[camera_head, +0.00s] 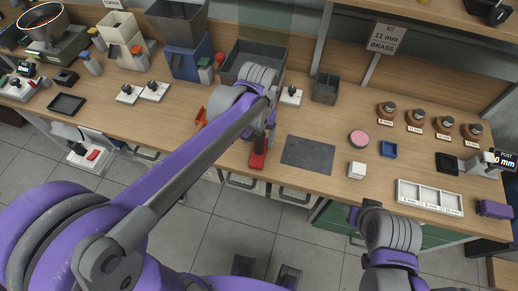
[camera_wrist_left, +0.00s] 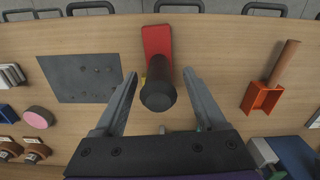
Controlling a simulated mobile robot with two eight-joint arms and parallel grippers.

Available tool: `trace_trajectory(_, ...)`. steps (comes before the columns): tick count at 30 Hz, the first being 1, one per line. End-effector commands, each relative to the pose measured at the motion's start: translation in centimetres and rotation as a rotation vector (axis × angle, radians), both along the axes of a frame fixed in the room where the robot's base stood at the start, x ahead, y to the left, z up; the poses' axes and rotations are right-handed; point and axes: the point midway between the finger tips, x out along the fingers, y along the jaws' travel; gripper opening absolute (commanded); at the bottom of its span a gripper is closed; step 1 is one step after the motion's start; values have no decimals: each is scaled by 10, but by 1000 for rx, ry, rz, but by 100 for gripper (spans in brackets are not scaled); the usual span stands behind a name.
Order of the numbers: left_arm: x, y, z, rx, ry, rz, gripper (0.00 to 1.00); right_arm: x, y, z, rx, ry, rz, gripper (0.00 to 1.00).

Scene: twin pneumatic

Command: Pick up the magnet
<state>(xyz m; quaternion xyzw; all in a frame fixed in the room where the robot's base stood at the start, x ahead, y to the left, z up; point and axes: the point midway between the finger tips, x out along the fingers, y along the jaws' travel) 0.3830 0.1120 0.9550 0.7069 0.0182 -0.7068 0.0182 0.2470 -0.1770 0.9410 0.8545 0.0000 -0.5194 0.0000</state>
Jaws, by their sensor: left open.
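The magnet appears to be the red block with an upright dark round handle. Its red end (camera_head: 258,160) shows at the table's front edge in the head view, below my left gripper (camera_head: 264,138). In the left wrist view the red block (camera_wrist_left: 157,42) lies flat and the dark handle (camera_wrist_left: 158,94) rises toward the camera. My left gripper (camera_wrist_left: 159,74) is open, with one finger on each side of the handle and a visible gap on both sides.
A grey mat (camera_head: 308,154) lies right of the magnet. An orange scoop (camera_wrist_left: 262,97) with a brown handle lies on its other side. A grey bin (camera_head: 250,62) stands behind. A pink disc (camera_head: 358,139), white block (camera_head: 356,170) and divided tray (camera_head: 430,197) are farther right.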

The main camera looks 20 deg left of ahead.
Motion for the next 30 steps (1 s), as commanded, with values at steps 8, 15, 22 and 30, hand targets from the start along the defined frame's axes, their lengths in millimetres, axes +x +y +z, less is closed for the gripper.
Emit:
trace_trajectory(8,1,-2,-31,0,0,0,73,0,0,-1,0,1,0,50)
trace_trajectory(15,1,-1,-32,0,0,0,69,0,0,-1,0,1,0,50)
trace_trajectory(22,1,-1,-31,0,0,0,28,0,0,-1,0,1,0,50)
trace_trajectory(30,1,-2,-31,0,0,0,0,0,0,-1,0,1,0,50)
